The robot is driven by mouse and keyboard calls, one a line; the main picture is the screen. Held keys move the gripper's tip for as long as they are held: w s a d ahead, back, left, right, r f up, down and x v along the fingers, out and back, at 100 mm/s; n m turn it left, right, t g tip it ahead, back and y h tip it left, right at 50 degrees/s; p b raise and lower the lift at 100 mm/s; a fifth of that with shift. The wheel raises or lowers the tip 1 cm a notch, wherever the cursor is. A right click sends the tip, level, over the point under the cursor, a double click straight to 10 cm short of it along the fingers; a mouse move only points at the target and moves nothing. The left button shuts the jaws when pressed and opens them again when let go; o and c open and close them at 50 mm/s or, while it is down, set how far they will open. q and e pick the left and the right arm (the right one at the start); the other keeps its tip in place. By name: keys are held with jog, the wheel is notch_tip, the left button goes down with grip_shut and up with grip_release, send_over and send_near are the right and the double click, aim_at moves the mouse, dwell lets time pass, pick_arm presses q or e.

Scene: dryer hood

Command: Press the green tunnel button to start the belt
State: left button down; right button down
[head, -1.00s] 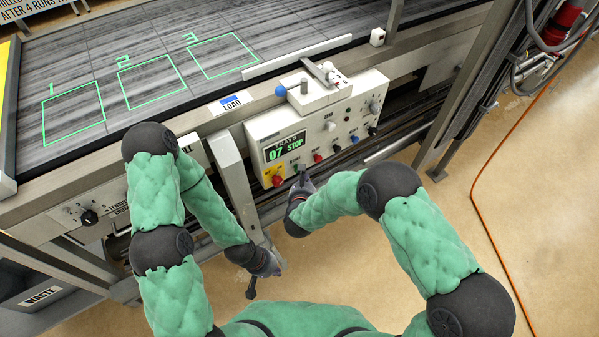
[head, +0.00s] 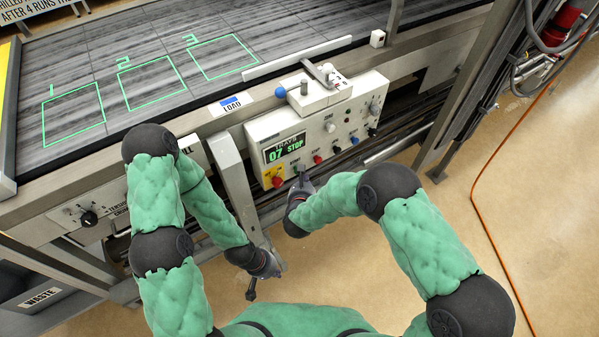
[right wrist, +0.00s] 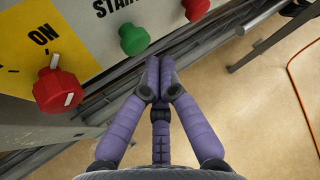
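The green button (right wrist: 134,40) is on the white control panel below a partly cut-off "STAR" label in the right wrist view. In the head view, the green button (head: 298,168) is small and just above my right fingertips. My right gripper (right wrist: 154,64) has its purple fingers together with nothing between them. Its tips are just below and right of the green button, seemingly apart from it. In the head view my right gripper (head: 303,180) is at the panel's lower edge. My left gripper (head: 265,272) hangs low by a grey post; its fingers are too small to read.
The belt (head: 140,65) has outlined squares. Open floor lies at right.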

jog(key=shift+w+a, duration=0.1)
jog(key=shift+w, duration=0.05)
dwell(0.4)
jog(key=shift+w+a+b, duration=0.15)
jog(key=shift+w+b, duration=0.05)
jog(key=shift+b, duration=0.15)
jog(key=shift+w+a+r+b, duration=0.1)
jog(key=shift+w+a+b, duration=0.3)
jog(key=shift+w, duration=0.3)
dwell(1.1)
jog(key=shift+s, duration=0.1)
jog(key=shift+s+d, duration=0.65)
jog(key=shift+s, duration=0.25)
jog(key=s+d, duration=0.1)
jog(key=s, duration=0.1)
jog(key=s+d, duration=0.2)
jog(key=shift+p, duration=0.3)
dwell(0.3)
